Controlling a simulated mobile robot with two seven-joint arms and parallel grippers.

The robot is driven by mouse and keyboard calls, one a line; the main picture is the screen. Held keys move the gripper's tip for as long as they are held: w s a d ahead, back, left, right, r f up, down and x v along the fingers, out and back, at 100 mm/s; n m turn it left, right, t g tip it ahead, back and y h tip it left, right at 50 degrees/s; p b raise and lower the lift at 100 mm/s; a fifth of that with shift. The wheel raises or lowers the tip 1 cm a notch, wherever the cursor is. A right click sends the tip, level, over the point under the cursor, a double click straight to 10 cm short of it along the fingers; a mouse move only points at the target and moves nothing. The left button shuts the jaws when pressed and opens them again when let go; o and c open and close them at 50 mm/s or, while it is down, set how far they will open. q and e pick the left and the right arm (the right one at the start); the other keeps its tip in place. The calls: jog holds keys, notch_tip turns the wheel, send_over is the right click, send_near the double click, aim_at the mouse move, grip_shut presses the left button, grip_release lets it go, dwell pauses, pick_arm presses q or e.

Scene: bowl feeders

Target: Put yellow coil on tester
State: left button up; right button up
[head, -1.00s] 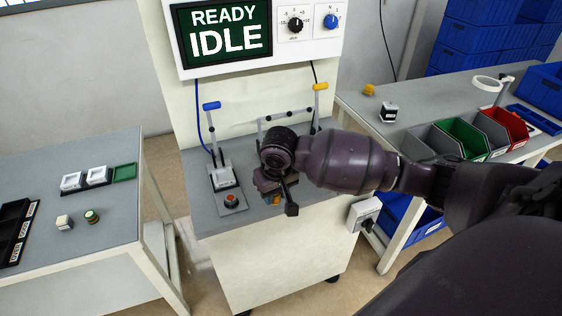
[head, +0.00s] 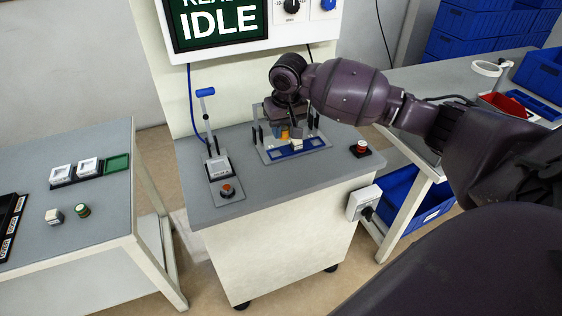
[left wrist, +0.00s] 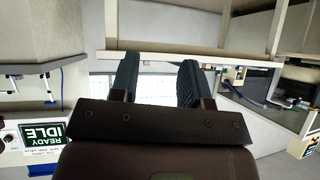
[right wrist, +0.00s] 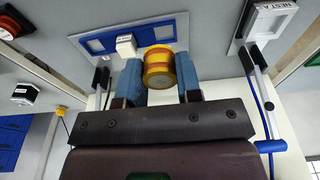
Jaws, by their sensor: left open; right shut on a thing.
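The yellow coil (right wrist: 158,67), a yellow cylinder with a dark orange band, is between my right gripper's fingers (right wrist: 161,82). In the head view the coil (head: 285,133) shows just under my right gripper (head: 286,122). That gripper is shut on it, over the back part of the blue and grey nest plate (head: 271,155) on the tester (head: 270,180). I cannot tell whether the coil touches the plate. A white block (head: 297,145) stands on the plate beside the coil. My left gripper (left wrist: 157,85) is open and empty, away from the tester bench.
Nest A (right wrist: 272,20) with its blue-handled lever (head: 205,92) stands left of the plate. A red button (head: 361,147) is to its right. The tester screen (head: 222,22) reads IDLE. A left table (head: 100,225) holds small parts; a right table (head: 440,72) holds bins.

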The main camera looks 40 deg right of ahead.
jog(key=b, duration=0.1)
send_over(283, 168)
notch_tip(283, 168, down, 6)
jog(key=shift+s+a+f, duration=0.1)
jog(key=shift+s, duration=0.05)
notch_tip(283, 168, down, 5)
jog(key=shift+f+b, duration=0.15)
jog(key=shift+b, duration=0.65)
jog(key=shift+f, duration=0.25)
jog(key=o, duration=0.8)
jog(key=shift+o, duration=1)
jog(key=r, duration=0.2)
jog(key=r+p, duration=0.1)
jog(key=r, duration=0.1)
jog(key=r+p, duration=0.1)
jog(key=r, duration=0.1)
jog(key=shift+s+r, duration=0.2)
jog(key=shift+s, duration=0.15)
jog(key=r, duration=0.1)
jog(key=r+p, duration=0.1)
jog(key=r, duration=0.1)
jog(key=s+r, duration=0.1)
jog(key=r, duration=0.1)
jog(key=shift+a, duration=0.15)
jog(key=shift+r+p, duration=0.3)
jog(key=shift+r, duration=0.05)
